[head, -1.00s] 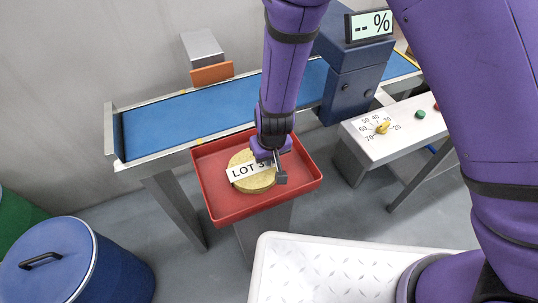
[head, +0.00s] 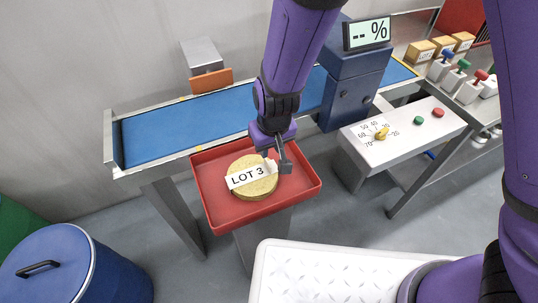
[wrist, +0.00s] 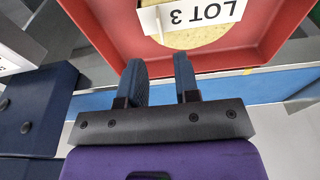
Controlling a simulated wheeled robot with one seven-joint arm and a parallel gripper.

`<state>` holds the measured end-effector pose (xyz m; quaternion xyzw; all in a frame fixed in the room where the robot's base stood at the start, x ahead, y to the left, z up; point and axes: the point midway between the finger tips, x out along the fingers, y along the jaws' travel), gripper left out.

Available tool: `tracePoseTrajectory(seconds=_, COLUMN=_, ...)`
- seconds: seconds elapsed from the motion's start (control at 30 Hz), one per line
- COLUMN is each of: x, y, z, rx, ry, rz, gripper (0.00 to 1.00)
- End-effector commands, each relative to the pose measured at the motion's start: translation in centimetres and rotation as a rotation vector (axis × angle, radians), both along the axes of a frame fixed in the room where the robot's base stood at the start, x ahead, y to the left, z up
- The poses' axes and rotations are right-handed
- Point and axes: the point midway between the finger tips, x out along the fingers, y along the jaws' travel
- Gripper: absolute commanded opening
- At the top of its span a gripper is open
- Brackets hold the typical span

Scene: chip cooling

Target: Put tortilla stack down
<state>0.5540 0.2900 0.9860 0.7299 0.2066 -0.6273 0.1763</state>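The tortilla stack (head: 254,188) is a round, yellowish stack with a white LOT 3 label (head: 247,177) across it. It rests in the red tray (head: 210,203); its near part also shows in the wrist view (wrist: 196,38). My gripper (head: 279,163) is over the tray's right part, just right of the stack. In the wrist view my gripper (wrist: 160,68) has its two fingers apart with nothing between them. The fingers point towards the stack, with a gap between them and it.
A blue conveyor belt (head: 180,121) runs behind the tray. A blue machine (head: 353,98) with a "-- %" display stands over it. A dial panel (head: 400,140) is to the right, a blue lidded bin (head: 60,260) at lower left. Bare floor shows between bin and tray stand.

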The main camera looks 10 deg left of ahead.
Motion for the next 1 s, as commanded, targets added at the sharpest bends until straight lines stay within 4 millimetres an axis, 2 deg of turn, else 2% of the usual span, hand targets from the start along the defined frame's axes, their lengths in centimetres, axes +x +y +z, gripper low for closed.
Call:
tracePoseTrajectory(seconds=0.1, x=-0.3, y=-0.1, z=1.8, rx=0.003, ry=-0.002, rz=0.002, gripper=0.29)
tracePoseTrajectory(seconds=0.23, x=-0.4, y=-0.2, z=2.9, rx=0.001, ry=0.0, rz=0.002, gripper=0.29)
tracePoseTrajectory(seconds=0.67, x=-0.3, y=-0.5, z=3.8, rx=0.004, ry=0.002, rz=-0.004, gripper=0.29)
tracePoseTrajectory(seconds=0.77, x=0.3, y=-1.4, z=5.2, rx=0.023, ry=0.007, rz=-0.024, gripper=0.29)
tracePoseTrajectory(seconds=0.83, x=0.8, y=-2.7, z=6.9, rx=0.047, ry=0.016, rz=-0.047, gripper=0.29)
tracePoseTrajectory(seconds=1.0, x=2.2, y=-7.2, z=12.3, rx=0.114, ry=0.027, rz=-0.112, gripper=0.29)
